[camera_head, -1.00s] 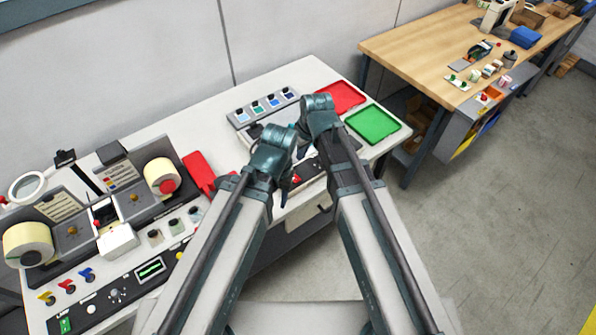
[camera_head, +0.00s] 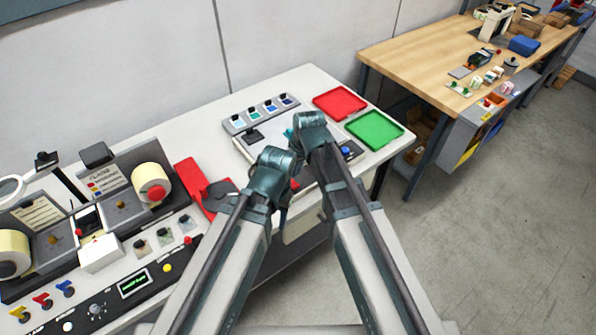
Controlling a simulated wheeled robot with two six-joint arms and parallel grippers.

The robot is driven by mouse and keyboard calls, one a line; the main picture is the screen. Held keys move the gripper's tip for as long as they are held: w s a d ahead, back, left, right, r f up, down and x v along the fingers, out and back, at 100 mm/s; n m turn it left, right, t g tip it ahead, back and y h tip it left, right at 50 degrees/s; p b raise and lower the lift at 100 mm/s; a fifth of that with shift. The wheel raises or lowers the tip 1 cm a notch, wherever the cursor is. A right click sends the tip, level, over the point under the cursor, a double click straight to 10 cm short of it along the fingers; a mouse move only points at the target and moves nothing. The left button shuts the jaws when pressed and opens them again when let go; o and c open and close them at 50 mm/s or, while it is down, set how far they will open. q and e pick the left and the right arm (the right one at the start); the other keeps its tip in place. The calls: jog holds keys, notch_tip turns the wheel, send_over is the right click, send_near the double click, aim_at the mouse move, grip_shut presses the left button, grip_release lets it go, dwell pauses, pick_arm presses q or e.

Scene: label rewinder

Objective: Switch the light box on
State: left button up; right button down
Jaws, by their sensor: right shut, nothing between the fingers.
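What looks like the light box (camera_head: 262,152) is a low box with a pale top, at the middle of the white bench. My arms cover much of it. A black part (camera_head: 253,135) stands at its back left, and a blue button (camera_head: 346,151) shows on a dark panel at its right. I cannot make out a power switch. My right gripper (camera_head: 289,133) shows as a small teal part beside its wrist, over the box; it is shut and empty. My left wrist is over the box's front left; its fingers are mostly hidden behind the arm.
A rack of blue-toned samples (camera_head: 262,113) lies behind the box. A red tray (camera_head: 339,102) and a green tray (camera_head: 375,130) lie to its right. A red object (camera_head: 191,178) and the label rewinder (camera_head: 120,215) are at left. A wooden bench (camera_head: 420,60) stands beyond.

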aim_at(295, 187)
jog(key=b+x, duration=0.2)
jog(key=x, duration=0.1)
jog(key=b+x, duration=0.1)
jog(key=shift+s+d+f, duration=0.25)
jog(key=shift+s, duration=0.1)
jog(key=shift+s+f+b, duration=0.1)
jog(key=shift+f+b, duration=0.5)
jog(key=shift+b, duration=0.15)
jog(key=shift+d, duration=0.1)
jog(key=shift+s+d+f+b, duration=0.1)
jog(key=shift+s+f+b, duration=0.1)
jog(key=shift+f+b, duration=0.4)
jog(key=shift+r, duration=0.3)
jog(key=shift+w+p, duration=0.1)
jog(key=shift+p, duration=0.2)
jog(key=shift+w+a+r+p, duration=0.4)
jog(key=shift+w+a, duration=0.05)
jog(key=shift+w, duration=0.15)
